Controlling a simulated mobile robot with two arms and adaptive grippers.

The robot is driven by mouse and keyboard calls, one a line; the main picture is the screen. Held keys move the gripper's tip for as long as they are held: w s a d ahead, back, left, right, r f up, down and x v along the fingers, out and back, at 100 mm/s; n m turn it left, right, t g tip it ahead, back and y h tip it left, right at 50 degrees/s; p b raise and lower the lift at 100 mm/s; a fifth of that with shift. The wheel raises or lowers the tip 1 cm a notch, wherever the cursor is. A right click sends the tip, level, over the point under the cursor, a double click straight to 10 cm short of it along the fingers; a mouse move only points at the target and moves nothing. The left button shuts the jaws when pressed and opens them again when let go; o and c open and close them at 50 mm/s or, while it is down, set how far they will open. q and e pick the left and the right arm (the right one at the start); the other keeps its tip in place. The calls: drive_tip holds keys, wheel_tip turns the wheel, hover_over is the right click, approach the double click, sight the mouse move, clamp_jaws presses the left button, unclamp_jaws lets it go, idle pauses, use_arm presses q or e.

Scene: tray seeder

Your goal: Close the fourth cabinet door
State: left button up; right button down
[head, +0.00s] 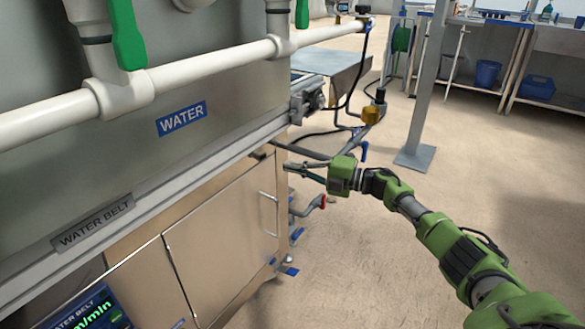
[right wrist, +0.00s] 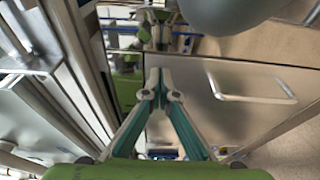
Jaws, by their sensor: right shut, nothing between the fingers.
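The steel cabinet door (head: 222,243) with a vertical bar handle (head: 268,213) is under the machine, at its right end. It looks flush or nearly flush with the cabinet front; I cannot tell if it is fully shut. Another steel door (head: 152,287) is to its left, without a visible handle. My right gripper (head: 288,167) is shut and empty, beside the upper right corner of the handled door. In the right wrist view the fingertips (right wrist: 159,84) meet in front of steel surfaces, with a handle (right wrist: 252,98) to their right. My left gripper is out of view.
A machine rail (head: 170,158) and white pipe (head: 210,62) run above the doors. Dark hoses (head: 303,152) and a red-handled valve (head: 321,202) are close to my right gripper. A grey post (head: 421,95) stands farther back.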

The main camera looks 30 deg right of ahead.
drive_tip(key=v, duration=1.2)
